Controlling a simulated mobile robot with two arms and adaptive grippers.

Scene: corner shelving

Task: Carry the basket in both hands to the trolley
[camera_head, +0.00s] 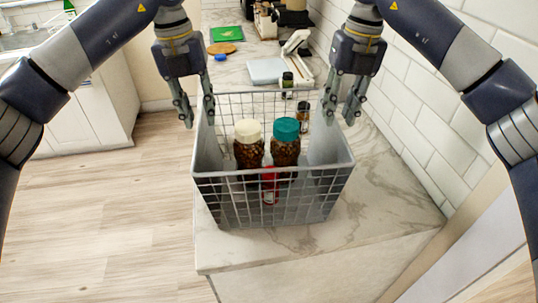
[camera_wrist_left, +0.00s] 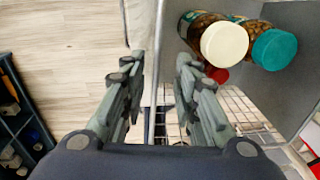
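A grey basket (camera_head: 330,148) with wire mesh and solid side walls stands on the marble counter. It holds a white-lidded jar (camera_head: 248,152), a teal-lidded jar (camera_head: 286,150) and a small red-capped bottle (camera_head: 270,186). My left gripper (camera_head: 198,122) is open at the basket's left side, pointing down. In the left wrist view, the basket's rim runs between its spread fingers (camera_wrist_left: 155,95); I cannot tell whether they touch it. My right gripper (camera_head: 338,118) is open above the basket's right side. No trolley is identifiable in the head view.
The counter (camera_head: 395,205) has a tiled wall close on the right. Small bottles (camera_head: 303,113), a white scale-like device (camera_head: 268,70) and a green board (camera_head: 227,34) lie behind the basket. Open wooden floor (camera_head: 100,215) is at left. A dark shelf unit (camera_wrist_left: 22,120) shows in the wrist view.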

